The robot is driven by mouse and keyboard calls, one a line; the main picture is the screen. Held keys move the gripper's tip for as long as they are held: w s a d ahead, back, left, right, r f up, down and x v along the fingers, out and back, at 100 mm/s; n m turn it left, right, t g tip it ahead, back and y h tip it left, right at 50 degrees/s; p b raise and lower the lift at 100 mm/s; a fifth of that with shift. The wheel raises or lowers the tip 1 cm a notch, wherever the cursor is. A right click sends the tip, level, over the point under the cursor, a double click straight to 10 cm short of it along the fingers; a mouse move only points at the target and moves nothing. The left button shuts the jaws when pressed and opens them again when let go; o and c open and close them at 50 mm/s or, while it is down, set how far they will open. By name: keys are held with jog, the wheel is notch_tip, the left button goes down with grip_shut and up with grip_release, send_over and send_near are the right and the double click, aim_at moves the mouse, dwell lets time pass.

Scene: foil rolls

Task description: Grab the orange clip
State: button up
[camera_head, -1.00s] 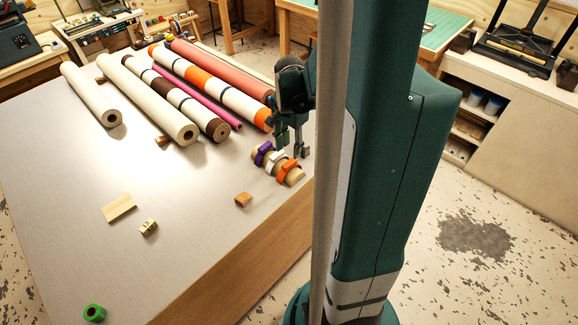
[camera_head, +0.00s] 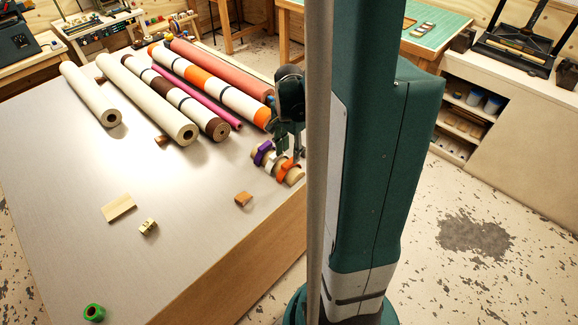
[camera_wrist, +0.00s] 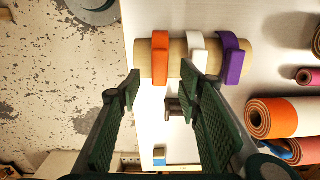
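The orange clip (camera_head: 287,168) sits around a short tan rod (camera_head: 297,176) near the table's right edge, at the rod's near end. In the wrist view the orange clip (camera_wrist: 160,58) is the leftmost of three clips, beside a white clip (camera_wrist: 197,54) and a purple clip (camera_wrist: 231,60). My gripper (camera_head: 289,150) is just above the clips, partly behind my own arm. In the wrist view my gripper (camera_wrist: 160,82) is open and empty, its fingertips on either side of the orange clip's line but short of it.
Several long rolls, including an orange-striped roll (camera_head: 205,85) and a cream roll (camera_head: 150,95), lie behind and to the left. A small orange-brown block (camera_head: 243,199) lies near the table edge. The table's (camera_head: 70,250) near left is mostly clear.

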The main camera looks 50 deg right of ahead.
aim_at(289, 162)
jog(key=shift+a+f, duration=0.1)
jog(key=shift+f, duration=2.4)
jog(key=c, duration=0.9)
